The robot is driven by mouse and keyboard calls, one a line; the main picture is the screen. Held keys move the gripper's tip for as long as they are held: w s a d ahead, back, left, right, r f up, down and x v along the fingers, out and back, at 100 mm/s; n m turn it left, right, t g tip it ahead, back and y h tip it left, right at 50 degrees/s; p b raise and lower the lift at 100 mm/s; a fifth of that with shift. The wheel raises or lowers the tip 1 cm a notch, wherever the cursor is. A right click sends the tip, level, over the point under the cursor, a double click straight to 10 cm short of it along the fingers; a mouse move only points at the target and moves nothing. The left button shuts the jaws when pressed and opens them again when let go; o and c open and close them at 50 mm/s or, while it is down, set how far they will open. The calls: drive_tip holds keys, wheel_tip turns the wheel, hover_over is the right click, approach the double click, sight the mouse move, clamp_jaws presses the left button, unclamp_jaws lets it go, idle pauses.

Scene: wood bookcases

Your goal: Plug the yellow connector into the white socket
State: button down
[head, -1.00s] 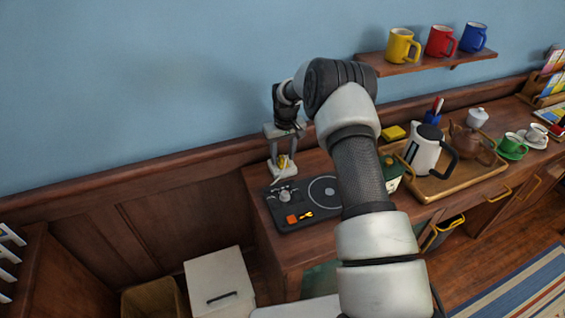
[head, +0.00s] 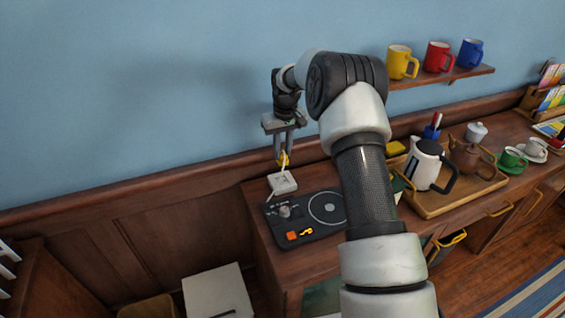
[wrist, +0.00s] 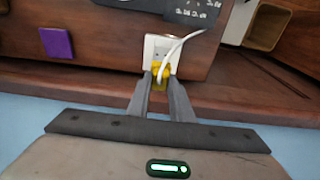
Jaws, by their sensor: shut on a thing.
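The yellow connector (head: 284,160) is held between the fingers of my gripper (head: 283,158), which is shut on it. The white socket (head: 282,182) sits at the left end of the wooden counter, just below the connector in the head view. In the wrist view the connector (wrist: 161,70) is between my fingertips (wrist: 160,78), with the socket's white face (wrist: 151,47) just beyond it. A white cord (wrist: 185,40) curves from the connector across the socket. The connector appears raised off the socket; the exact gap cannot be told.
A black panel (head: 318,226) with a dial and an orange button lies beside the socket. A tray (head: 432,209) with a kettle (head: 423,165) and teapot (head: 467,158) stands further right. The blue wall (head: 150,90) is close behind my gripper.

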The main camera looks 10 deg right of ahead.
drive_tip(key=shift+r, duration=0.6)
wheel_tip(320, 180, down, 3)
drive_tip(key=b, duration=0.3)
drive_tip(key=shift+f, duration=0.1)
drive_tip(key=shift+f+b, duration=1.6)
drive_tip(key=shift+f, duration=1.2)
drive_tip(key=shift+f+b, duration=0.35)
drive_tip(key=shift+f, duration=0.25)
